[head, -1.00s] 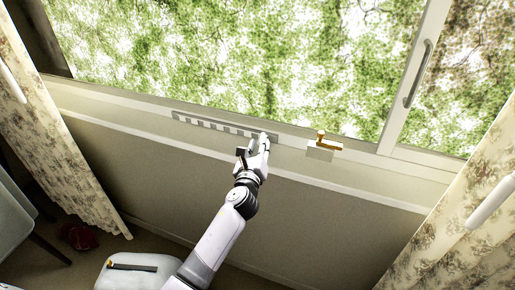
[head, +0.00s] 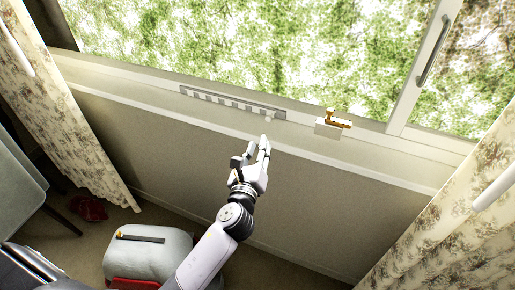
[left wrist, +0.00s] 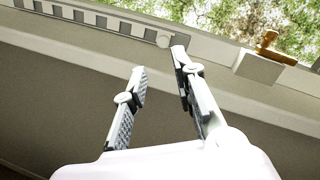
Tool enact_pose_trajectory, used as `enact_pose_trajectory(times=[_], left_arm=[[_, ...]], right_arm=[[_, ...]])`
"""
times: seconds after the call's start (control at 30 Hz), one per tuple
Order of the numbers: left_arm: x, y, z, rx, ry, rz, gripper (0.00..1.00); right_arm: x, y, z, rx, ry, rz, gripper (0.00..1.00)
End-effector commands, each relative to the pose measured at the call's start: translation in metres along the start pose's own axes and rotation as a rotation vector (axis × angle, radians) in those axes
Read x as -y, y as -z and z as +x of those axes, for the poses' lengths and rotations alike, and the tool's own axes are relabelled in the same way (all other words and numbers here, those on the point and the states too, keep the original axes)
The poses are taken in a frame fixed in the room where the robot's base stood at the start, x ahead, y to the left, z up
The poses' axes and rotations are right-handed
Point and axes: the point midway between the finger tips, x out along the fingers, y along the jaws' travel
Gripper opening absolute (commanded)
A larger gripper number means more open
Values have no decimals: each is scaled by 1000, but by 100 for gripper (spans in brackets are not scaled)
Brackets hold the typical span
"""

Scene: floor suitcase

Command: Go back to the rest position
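My left gripper (head: 252,151) is in front of the wall below the window sill in the head view. In the left wrist view its two fingers (left wrist: 160,65) stand apart with nothing between them, so it is open and empty. The wall's lower panel shows behind the fingers. My right gripper is in neither view.
The window sill (head: 380,157) carries a slotted grey strip (head: 225,101), a small white knob (head: 268,117) and a pale block with an orange-gold handle (head: 338,119). A pale suitcase (head: 140,258) and a dark red item (head: 89,208) are on the floor. Curtains (head: 75,125) hang at both sides.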

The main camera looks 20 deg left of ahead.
Motion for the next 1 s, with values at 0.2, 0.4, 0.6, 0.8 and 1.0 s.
enact_pose_trajectory(times=[0.2,0.4,0.6,0.8,1.0], left_arm=[[0,0,0,0,0,0,25],[-6,14,0,-31,-10,-31,25],[-54,113,-12,-232,-116,-291,25],[-127,239,-66,-443,-373,-688,25],[-200,339,-157,-527,-734,-1075,25]], right_arm=[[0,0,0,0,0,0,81],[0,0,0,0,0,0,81],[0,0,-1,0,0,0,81],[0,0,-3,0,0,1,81],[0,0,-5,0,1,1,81]])
